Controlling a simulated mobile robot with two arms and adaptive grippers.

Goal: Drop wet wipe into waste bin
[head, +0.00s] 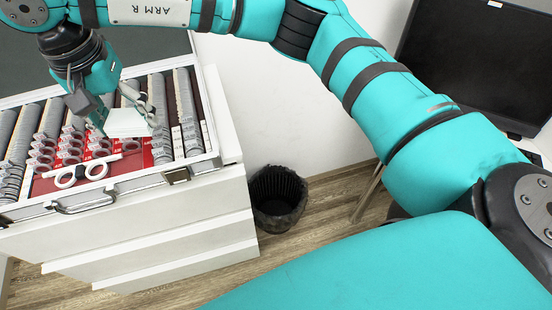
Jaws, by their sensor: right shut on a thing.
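The wet wipe (127,123) is a small white piece in the head view, at the upper left. My right gripper (122,108) is shut on it and holds it over the open lens case (140,182). I cannot tell whether the wipe touches the things under it. The waste bin (278,212) is black and stands on the floor right of the white cabinet, to the right of and below my right gripper. Its open top shows and its inside is dark. My left gripper is not in view.
The case holds rows of trial lenses (185,110) and a white trial frame (82,172). It lies on the white drawer cabinet (180,230), whose right edge lies between gripper and bin. A dark monitor (480,60) stands at the upper right. Wooden floor (325,205) shows beside the bin.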

